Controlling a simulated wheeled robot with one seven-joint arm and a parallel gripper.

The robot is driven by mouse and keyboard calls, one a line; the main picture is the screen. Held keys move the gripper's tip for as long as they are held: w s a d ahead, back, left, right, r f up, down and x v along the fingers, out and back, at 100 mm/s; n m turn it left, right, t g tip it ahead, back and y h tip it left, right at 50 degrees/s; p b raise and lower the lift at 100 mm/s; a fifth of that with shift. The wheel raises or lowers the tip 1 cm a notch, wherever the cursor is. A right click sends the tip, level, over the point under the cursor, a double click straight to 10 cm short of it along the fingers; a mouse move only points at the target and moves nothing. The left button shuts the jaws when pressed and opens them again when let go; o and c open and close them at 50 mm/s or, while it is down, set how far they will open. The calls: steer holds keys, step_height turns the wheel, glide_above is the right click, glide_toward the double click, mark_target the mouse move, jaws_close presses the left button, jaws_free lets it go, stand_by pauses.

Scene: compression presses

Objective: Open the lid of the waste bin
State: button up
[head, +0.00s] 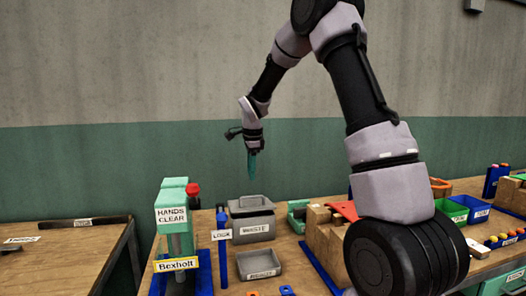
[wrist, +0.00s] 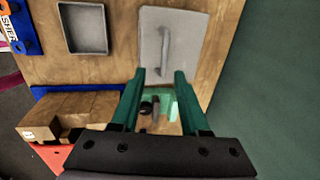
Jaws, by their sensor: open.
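The waste bin (head: 255,228) is a grey box labelled WASTE near the back of the workbench. Its flat lid (head: 250,204) lies shut on top, with a raised bar handle. The lid also shows in the wrist view (wrist: 183,28), with its long handle (wrist: 163,50) above the fingertips in the picture. My gripper (head: 252,178) hangs pointing down, higher than the bin, in the head view. In the wrist view its two teal fingers (wrist: 160,76) are apart with nothing held between them. They do not appear to touch the lid or handle.
An open grey tray (head: 259,264) stands in front of the bin. The green Boxholt press (head: 174,220) and a blue LOCK post (head: 222,245) stand to the left. A green fixture (head: 299,212) and wooden blocks (head: 326,238) stand to the right.

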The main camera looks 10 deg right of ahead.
steer(key=s+d+r+n+t, duration=0.1)
steer(key=s+d+r+n, duration=0.1)
steer(key=s+r, duration=0.5)
steer(key=shift+d+r+n, duration=0.35)
steer(key=shift+r+n, duration=0.35)
steer(key=shift+r, duration=0.05)
